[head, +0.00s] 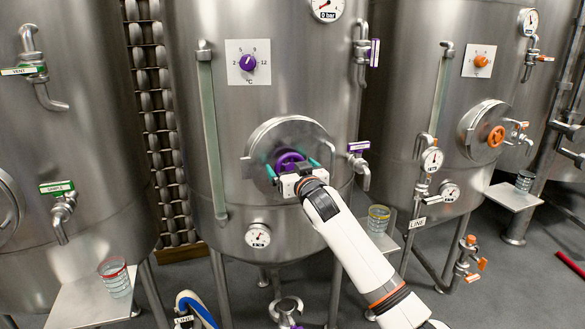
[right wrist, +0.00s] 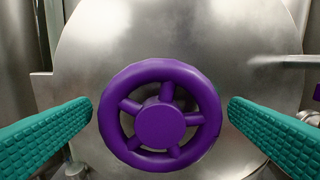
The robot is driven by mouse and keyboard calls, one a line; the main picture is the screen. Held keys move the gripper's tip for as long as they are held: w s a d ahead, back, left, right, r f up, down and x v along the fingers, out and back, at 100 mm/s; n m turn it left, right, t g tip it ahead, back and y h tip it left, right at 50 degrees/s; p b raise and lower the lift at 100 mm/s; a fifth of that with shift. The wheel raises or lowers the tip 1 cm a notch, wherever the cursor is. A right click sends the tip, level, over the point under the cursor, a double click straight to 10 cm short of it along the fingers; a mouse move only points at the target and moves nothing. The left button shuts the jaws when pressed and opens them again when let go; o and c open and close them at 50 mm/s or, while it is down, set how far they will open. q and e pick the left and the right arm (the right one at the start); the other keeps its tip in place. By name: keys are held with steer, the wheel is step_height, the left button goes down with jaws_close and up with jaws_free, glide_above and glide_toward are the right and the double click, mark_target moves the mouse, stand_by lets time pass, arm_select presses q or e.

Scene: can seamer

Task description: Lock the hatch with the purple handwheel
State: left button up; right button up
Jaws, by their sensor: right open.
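The purple handwheel (right wrist: 160,126) sits at the middle of the round steel hatch (right wrist: 205,45) on the middle tank. In the head view the handwheel (head: 289,160) is partly covered by my right gripper (head: 292,168), and the hatch (head: 262,140) lies flat against the tank. My right gripper is open. In the right wrist view its teal fingers (right wrist: 160,115) stand to the left and right of the wheel, with a gap on both sides. I cannot tell how deep the fingertips reach relative to the rim. My left gripper is not in view.
A purple dial (head: 247,62) and a purple-handled valve (head: 359,147) are on the same tank, the valve close right of the hatch. A gauge (head: 258,236) sits below. The right tank has an orange handwheel (head: 496,136). A glass (head: 378,219) stands right of my arm.

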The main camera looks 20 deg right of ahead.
steer(key=c, duration=1)
steer(key=m, duration=0.3)
steer(key=shift+m+p, duration=0.3)
steer(key=shift+p, duration=0.1)
steer(key=shift+d+m+p, duration=0.15)
steer(key=shift+m+p, duration=0.65)
steer(key=shift+m, duration=1.2)
